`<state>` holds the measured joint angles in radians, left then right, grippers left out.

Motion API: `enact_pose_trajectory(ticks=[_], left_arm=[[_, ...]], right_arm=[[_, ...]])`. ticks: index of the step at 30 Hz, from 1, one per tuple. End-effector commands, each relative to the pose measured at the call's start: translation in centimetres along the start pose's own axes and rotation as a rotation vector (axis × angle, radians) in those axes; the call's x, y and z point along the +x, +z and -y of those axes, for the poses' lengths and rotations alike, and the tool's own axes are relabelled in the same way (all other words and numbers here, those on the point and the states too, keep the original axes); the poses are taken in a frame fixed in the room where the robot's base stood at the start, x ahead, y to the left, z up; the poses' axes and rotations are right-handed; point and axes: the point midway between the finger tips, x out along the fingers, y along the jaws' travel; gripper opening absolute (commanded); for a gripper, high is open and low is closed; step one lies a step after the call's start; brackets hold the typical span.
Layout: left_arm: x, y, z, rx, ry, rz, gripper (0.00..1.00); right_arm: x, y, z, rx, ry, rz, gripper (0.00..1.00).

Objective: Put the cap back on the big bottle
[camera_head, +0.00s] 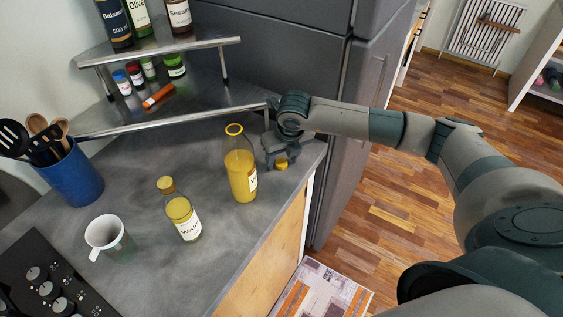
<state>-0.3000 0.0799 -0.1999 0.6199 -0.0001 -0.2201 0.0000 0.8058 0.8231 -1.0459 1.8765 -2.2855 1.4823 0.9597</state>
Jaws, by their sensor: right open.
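The big bottle (242,172) stands upright on the grey counter, holds yellow liquid, and has an open top with a yellow rim. A small yellow cap (281,165) lies on the counter to its right, near the counter's right edge. My right gripper (281,158) is open, pointing down right at the cap, with its fingers partly hiding it; I cannot tell whether they touch it. My left gripper is not in view.
A smaller bottle (182,213) with a yellow cap stands left of the big bottle. A white mug (107,236), a blue utensil pot (74,178) and a black stove (45,285) are further left. A metal two-tier rack (165,118) with bottles and jars stands behind.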

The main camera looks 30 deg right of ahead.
Motion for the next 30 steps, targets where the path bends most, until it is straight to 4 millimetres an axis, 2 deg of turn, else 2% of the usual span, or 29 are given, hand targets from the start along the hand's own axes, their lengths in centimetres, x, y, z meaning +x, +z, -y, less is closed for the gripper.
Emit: enact_pose_trajectory(ticks=[6,9,12,24,30], left_arm=[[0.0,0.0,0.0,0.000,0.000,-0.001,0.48],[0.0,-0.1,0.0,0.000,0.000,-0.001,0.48],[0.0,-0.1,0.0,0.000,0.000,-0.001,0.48],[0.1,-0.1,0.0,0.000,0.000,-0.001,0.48],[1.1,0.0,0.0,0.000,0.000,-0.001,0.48]], right_arm=[[0.0,0.0,0.0,0.000,0.000,0.000,0.53],[0.0,0.0,0.0,0.000,0.000,0.000,0.29],[-0.1,0.0,0.0,0.000,0.000,0.000,0.10],[-0.1,0.1,0.0,0.001,0.000,0.001,0.09],[-1.2,0.4,0.0,0.000,0.000,0.003,0.09]])
